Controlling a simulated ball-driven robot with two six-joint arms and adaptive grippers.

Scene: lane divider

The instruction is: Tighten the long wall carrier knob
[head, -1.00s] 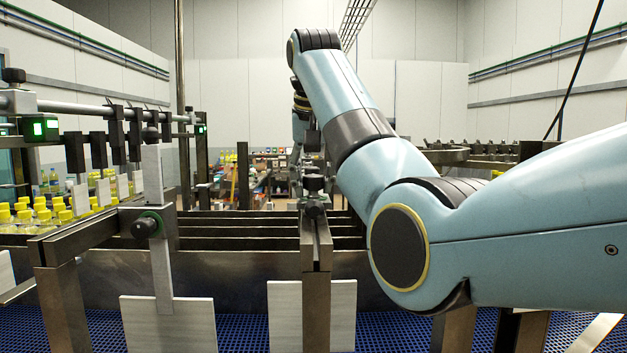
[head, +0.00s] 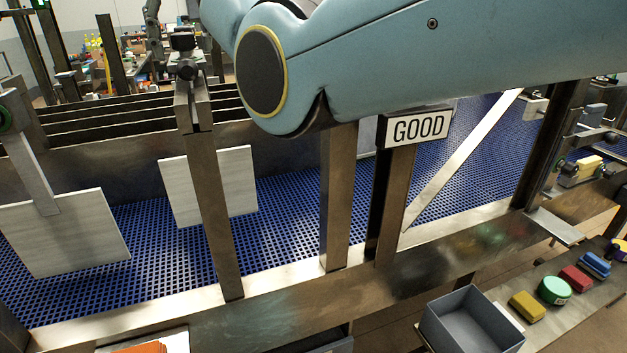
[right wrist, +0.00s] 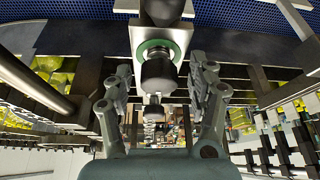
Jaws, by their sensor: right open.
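In the right wrist view, a black round knob (right wrist: 158,70) with a green ring sits on a pale metal plate (right wrist: 148,32). My right gripper (right wrist: 161,85) is open, with one finger on each side of the knob. I cannot tell whether either finger touches it. A smaller dark knob (right wrist: 154,111) shows below it. In the head view my right arm crosses the top, and its gripper is not clear there. A dark clamp (head: 187,68) tops the middle post, with a pale panel (head: 232,180) below. Another green-ringed knob (head: 8,115) is at the left edge. My left gripper is not in view.
A blue mesh conveyor (head: 290,215) runs behind a metal frame rail (head: 270,305). Dark lane walls (head: 125,128) stand at left. A "GOOD" sign (head: 418,128) is on a post. A grey bin (head: 470,325) and several coloured items are at lower right.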

